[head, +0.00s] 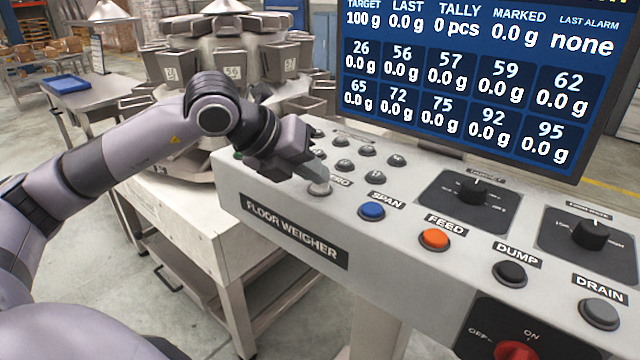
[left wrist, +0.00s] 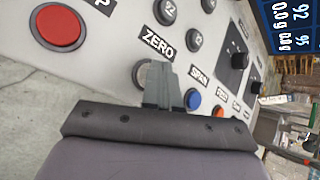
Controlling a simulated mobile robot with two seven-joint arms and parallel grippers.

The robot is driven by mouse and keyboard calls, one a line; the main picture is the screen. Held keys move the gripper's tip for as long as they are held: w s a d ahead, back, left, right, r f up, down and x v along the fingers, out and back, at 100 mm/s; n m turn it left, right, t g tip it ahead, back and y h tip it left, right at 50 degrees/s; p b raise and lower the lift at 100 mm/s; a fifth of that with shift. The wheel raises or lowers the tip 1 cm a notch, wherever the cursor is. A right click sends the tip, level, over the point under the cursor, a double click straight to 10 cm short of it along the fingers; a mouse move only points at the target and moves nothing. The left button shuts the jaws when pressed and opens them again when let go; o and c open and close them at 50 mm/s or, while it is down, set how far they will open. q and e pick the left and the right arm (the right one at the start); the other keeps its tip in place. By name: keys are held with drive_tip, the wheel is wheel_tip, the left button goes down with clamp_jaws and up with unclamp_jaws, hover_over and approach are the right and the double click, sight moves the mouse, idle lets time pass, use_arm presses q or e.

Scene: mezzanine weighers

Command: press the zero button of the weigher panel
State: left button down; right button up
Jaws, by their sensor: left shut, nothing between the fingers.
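The weigher panel (head: 290,215) is a light grey console marked FLOOR WEIGHER. The zero button (head: 319,189) is pale grey, at the panel's near edge. Its label is partly covered by my gripper in the head view. In the left wrist view the zero button (left wrist: 139,74) shows beside my fingers, below the ZERO label (left wrist: 158,42). My left gripper (head: 316,174) is shut and empty, its fingertips right at the zero button. I cannot tell whether they touch it. My right gripper is not in view.
A blue SPAN button (head: 372,211), an orange FEED button (head: 435,239), a black DUMP button (head: 510,273) and a grey DRAIN button (head: 600,314) run along the panel. Several small dark buttons lie behind my gripper. A screen (head: 470,80) stands above, with dials (head: 473,191) below it.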

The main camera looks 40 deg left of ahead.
sight(314, 188)
use_arm(q)
drive_tip(key=shift+r+p, duration=0.5)
drive_tip(key=shift+r, duration=0.3)
drive_tip(key=shift+r+p, duration=0.35)
drive_tip(key=shift+r, duration=0.1)
wheel_tip(314, 188, up, 4)
drive_tip(key=p, duration=0.3)
drive_tip(key=shift+r, duration=0.15)
idle(0.3)
